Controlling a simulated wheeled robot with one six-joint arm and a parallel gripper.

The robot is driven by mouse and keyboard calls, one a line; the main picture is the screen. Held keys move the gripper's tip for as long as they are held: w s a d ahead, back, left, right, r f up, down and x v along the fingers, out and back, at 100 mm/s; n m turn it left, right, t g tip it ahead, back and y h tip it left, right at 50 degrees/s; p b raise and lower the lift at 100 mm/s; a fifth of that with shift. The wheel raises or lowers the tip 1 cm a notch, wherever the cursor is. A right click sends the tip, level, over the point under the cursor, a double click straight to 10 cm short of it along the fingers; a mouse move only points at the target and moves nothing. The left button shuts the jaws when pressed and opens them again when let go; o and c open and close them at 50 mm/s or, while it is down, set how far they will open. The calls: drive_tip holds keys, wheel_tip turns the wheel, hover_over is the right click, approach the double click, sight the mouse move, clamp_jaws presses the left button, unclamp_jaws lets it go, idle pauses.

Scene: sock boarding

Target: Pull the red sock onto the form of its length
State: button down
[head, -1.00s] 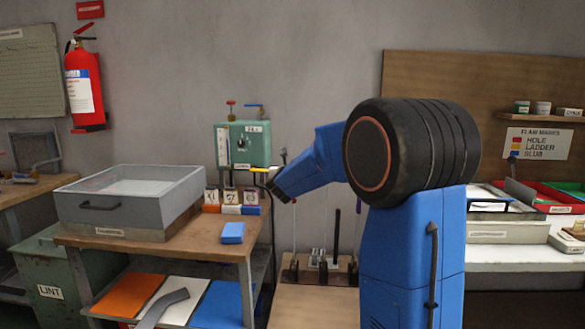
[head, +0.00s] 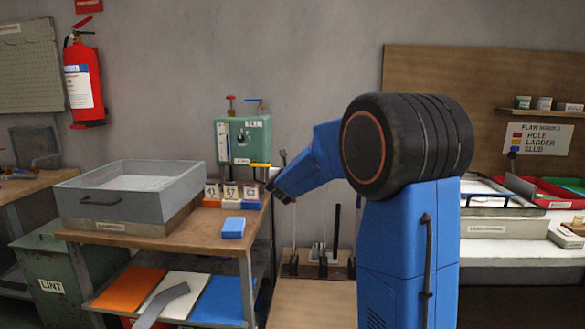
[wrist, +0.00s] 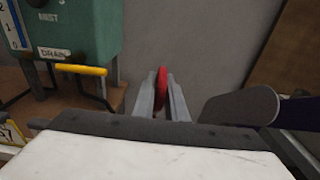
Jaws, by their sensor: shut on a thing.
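My gripper (wrist: 161,100) is shut on the red sock (wrist: 162,86), which shows as a narrow red strip between the two fingers in the wrist view. Most of the sock is hidden. A wooden stand with several upright forms (head: 336,232) is below and right of my gripper, partly hidden by my arm. A grey rounded form (wrist: 240,107) lies right of the fingers in the wrist view, apart from them.
The green box (head: 243,140) has a yellow lever (wrist: 80,70) left of my fingers. Number cards (head: 231,192), a blue block (head: 233,228) and a grey bin (head: 130,190) are on the wooden table (head: 190,238). A white counter (head: 515,249) is at the right.

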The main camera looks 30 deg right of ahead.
drive_tip(key=shift+f, duration=0.5)
drive_tip(key=c, duration=1.7)
unclamp_jaws()
drive_tip(key=v, duration=1.7)
drive_tip(key=shift+s+a, duration=0.1)
drive_tip(key=shift+s, duration=0.1)
